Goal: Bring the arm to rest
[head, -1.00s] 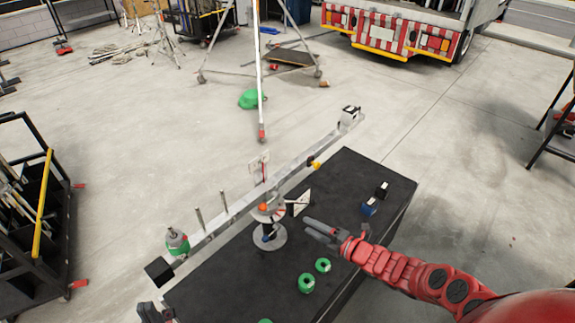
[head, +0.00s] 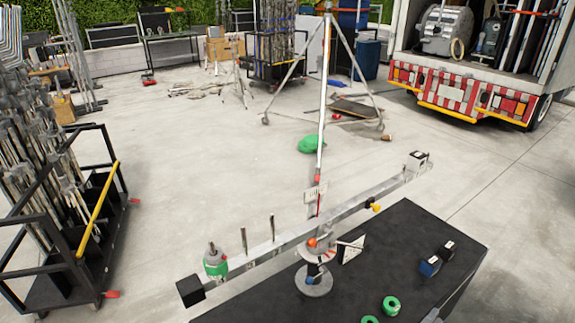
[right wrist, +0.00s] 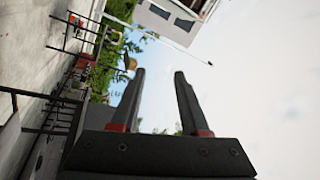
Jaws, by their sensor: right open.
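My right gripper (right wrist: 159,78) is open, with nothing between its two dark fingers in the right wrist view. Its fingers stand against bright sky and a pale surface, clear of any object. In the head view only a small grey tip, probably of this gripper (head: 433,316), shows at the bottom edge, by the right side of the black table (head: 400,240). The rest of my right arm is out of that picture. My left gripper is not in view.
On the table stands a balance beam (head: 345,208) with a green-banded weight (head: 215,262) at its left. A dark rack (head: 60,250) stands left, a truck (head: 460,95) back right.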

